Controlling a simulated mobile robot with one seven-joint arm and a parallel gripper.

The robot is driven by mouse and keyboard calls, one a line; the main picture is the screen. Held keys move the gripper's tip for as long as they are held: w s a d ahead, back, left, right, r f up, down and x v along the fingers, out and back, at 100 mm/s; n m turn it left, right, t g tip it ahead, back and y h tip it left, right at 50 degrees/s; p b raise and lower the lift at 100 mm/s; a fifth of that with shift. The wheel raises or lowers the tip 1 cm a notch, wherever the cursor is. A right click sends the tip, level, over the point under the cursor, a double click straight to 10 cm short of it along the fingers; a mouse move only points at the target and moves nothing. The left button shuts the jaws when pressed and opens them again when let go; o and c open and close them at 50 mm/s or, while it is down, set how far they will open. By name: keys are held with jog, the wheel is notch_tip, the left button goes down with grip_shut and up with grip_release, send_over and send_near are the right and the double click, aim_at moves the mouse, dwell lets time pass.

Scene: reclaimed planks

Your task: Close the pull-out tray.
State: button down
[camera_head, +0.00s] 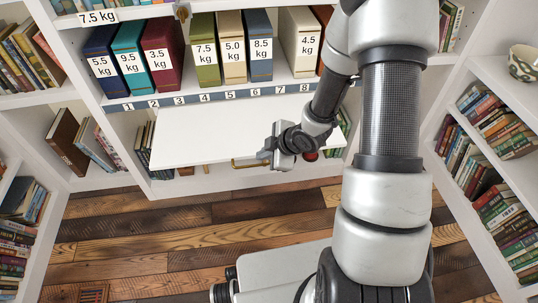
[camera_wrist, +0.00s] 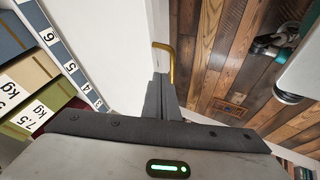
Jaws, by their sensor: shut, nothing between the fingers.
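The pull-out tray (camera_head: 215,130) is a white flat board that sticks out from the bookcase below the numbered strip. It also shows in the wrist view (camera_wrist: 115,60). A brass handle (camera_head: 245,162) is on its front edge; the wrist view shows the handle (camera_wrist: 172,58) just beyond my fingertips. My gripper (camera_head: 265,154) is at the tray's front edge, near the right end of the handle. In the wrist view my gripper's fingers (camera_wrist: 161,78) are together with nothing between them. I cannot tell whether they touch the tray or handle.
A strip numbered 1 to 8 (camera_head: 205,97) runs along the shelf edge above the tray. Weight-labelled binders (camera_head: 160,55) stand on that shelf. Bookshelves (camera_head: 490,130) flank both sides. The plank floor (camera_head: 150,240) in front is mostly clear.

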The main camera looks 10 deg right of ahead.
jog(key=shift+b+x, duration=0.4)
jog(key=shift+x, duration=1.4)
